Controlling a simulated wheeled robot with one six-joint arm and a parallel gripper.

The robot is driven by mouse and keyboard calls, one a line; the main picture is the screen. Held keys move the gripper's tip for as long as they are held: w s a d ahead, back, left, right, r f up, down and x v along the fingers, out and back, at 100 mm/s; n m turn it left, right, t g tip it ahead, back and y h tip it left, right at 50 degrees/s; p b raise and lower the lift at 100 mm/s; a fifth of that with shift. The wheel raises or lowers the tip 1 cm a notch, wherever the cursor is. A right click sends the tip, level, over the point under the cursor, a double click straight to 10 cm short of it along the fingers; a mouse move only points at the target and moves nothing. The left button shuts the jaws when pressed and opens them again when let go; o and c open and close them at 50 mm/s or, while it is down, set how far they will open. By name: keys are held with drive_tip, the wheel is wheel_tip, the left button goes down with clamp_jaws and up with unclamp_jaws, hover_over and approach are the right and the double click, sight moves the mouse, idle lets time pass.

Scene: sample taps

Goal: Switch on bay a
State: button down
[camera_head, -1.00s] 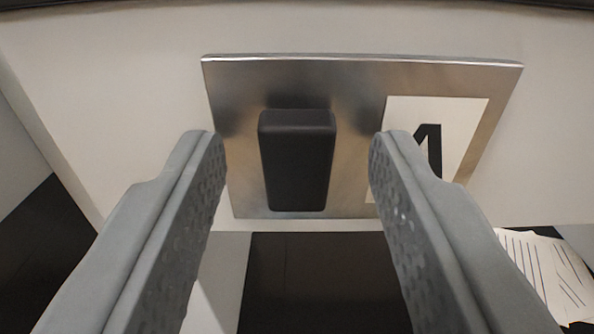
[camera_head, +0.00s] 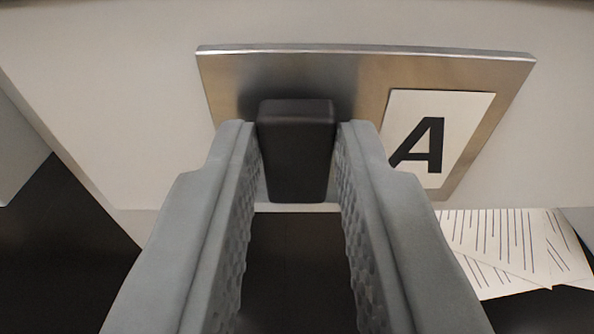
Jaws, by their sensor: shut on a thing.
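A black rectangular switch knob (camera_head: 297,150) stands out from a brushed metal plate (camera_head: 440,66) on a pale wall. A white label (camera_head: 468,115) with a black letter A is on the plate, right of the knob. My gripper (camera_head: 297,140) has one grey finger on each side of the knob, and its fingertips are shut on it. The fingers partly cover the lower plate. The knob looks upright, its long side running down the plate.
Lined white papers (camera_head: 505,245) lie at the lower right, beyond my right finger. The pale wall (camera_head: 120,120) around the plate is bare. A dark area shows below the plate and at the lower left.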

drive_tip(key=c, duration=1.2)
unclamp_jaws()
drive_tip(key=shift+c, duration=0.2)
drive_tip(key=shift+s, duration=0.1)
drive_tip(key=s+r, duration=0.2)
drive_tip(key=s, duration=1.5)
drive_tip(key=shift+r, duration=0.1)
